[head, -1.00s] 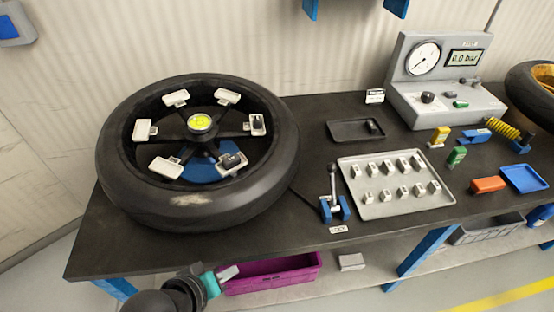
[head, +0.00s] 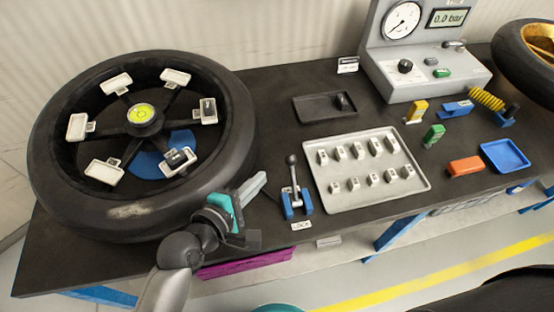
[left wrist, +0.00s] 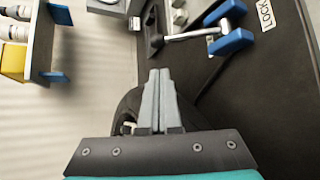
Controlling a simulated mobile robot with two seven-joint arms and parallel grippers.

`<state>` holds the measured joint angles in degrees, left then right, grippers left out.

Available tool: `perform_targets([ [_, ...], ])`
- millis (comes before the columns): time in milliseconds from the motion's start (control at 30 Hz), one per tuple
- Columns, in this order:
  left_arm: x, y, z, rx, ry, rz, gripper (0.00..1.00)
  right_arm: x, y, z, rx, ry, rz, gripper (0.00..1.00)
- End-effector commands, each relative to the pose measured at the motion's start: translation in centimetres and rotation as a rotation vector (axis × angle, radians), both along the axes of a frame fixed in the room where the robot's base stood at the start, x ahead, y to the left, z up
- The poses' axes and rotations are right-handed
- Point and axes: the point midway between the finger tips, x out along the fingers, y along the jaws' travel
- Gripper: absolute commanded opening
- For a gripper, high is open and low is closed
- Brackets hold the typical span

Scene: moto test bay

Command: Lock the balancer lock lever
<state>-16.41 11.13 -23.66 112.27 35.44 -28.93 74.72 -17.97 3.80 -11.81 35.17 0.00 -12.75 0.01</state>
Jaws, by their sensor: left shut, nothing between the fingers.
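The balancer lock lever (head: 294,178) is a grey metal rod with a ball knob, set between blue brackets (head: 306,203) at the bench's front edge. In the head view it points away from the front edge. A LOCK label (head: 301,225) lies in front of it. The lever also shows at the top of the left wrist view (left wrist: 195,34). My left gripper (head: 261,179) is shut and empty, just left of the lever and apart from it. Its fingers are pressed together in the left wrist view (left wrist: 161,75). My right gripper is not in view.
A grey tray of weights (head: 421,183) lies right of the lever. A dark tray (head: 311,108) and a gauge unit (head: 440,86) are behind. Bare bench surrounds the lever narrowly.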

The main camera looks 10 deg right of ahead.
Motion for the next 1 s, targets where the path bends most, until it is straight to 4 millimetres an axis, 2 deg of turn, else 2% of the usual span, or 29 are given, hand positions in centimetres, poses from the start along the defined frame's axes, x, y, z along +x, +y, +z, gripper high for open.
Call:
perform_targets([
  [167,1.3,-1.2,-0.7,-0.001,-0.002,-0.001,0.00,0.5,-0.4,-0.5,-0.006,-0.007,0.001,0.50],
  [367,3.8,-3.4,-2.0,0.000,-0.003,-0.001,0.00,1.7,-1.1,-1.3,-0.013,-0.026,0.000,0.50],
  [600,6.0,-5.4,-3.3,0.001,-0.002,0.000,0.00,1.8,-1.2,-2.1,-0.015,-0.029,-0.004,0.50],
  [1000,6.8,-6.2,-3.6,0.001,-0.001,-0.001,0.00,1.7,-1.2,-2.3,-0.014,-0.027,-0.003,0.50],
])
